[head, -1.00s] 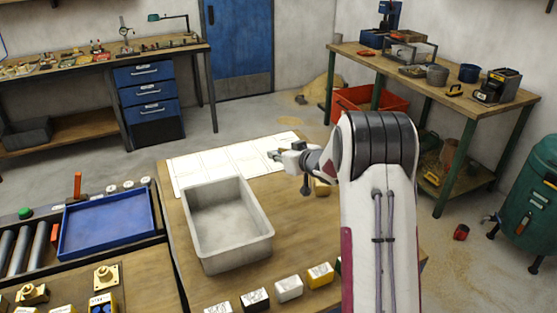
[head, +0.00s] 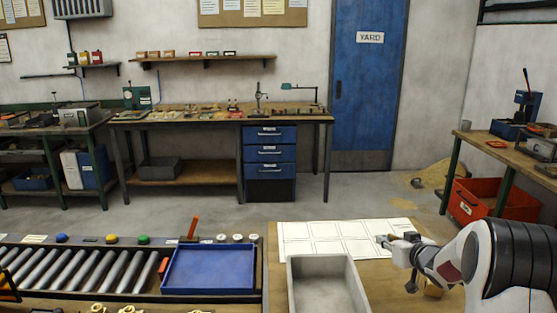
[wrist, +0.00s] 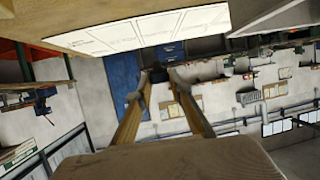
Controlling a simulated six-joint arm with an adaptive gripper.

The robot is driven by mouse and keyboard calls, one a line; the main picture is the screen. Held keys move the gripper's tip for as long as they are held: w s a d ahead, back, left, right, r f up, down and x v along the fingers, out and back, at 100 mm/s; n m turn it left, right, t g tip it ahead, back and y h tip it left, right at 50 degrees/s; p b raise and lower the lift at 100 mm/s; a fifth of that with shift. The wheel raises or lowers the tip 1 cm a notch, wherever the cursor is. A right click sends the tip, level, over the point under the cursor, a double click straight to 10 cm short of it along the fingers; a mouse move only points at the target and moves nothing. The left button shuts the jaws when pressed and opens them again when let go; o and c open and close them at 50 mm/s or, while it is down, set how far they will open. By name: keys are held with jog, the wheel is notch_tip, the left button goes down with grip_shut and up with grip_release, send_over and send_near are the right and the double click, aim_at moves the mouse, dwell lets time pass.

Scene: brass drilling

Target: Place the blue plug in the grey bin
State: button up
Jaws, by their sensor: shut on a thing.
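The grey bin (head: 291,284) stands open on the wooden table in the head view, its near part cut off by the frame edge. What shows of its inside is empty. My gripper (head: 383,240) is beyond the bin and to its right, over the white sheet. In the wrist view my gripper (wrist: 159,78) has its two long fingers closing in on a small dark, bluish piece at the tips. This piece (wrist: 158,73) appears to be the blue plug, mostly hidden by the fingertips.
A white sheet with marked boxes (head: 310,238) lies behind the bin. A blue tray (head: 208,270) and a roller conveyor (head: 85,268) are at left. An orange-red crate (head: 475,203) stands on the floor at right. The space above the bin looks clear.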

jog(key=s+a, duration=0.1)
jog(key=a, duration=0.3)
jog(key=s+a+r, duration=0.1)
jog(key=s+a, duration=0.1)
jog(key=a, duration=0.1)
jog(key=s+a+r, duration=0.1)
jog(key=a, duration=0.3)
jog(key=shift+s+a, duration=0.25)
jog(key=shift+a, duration=0.05)
jog(key=s+a+m+h, duration=0.1)
jog(key=s+a, duration=0.6)
jog(key=s, duration=0.2)
jog(key=shift+s+f+h, duration=0.25)
jog(key=shift+f+h, duration=0.05)
jog(key=shift+f, duration=0.1)
jog(key=shift+d, duration=0.15)
jog(key=d+f+m+h, duration=0.1)
jog(key=d+m+h, duration=0.1)
jog(key=d, duration=1.4)
jog(key=shift+d+f+m+h, duration=0.2)
jog(key=shift+d+m+h, duration=0.1)
jog(key=shift+h, duration=0.1)
jog(key=shift+w, duration=0.1)
jog(key=shift+f, duration=0.1)
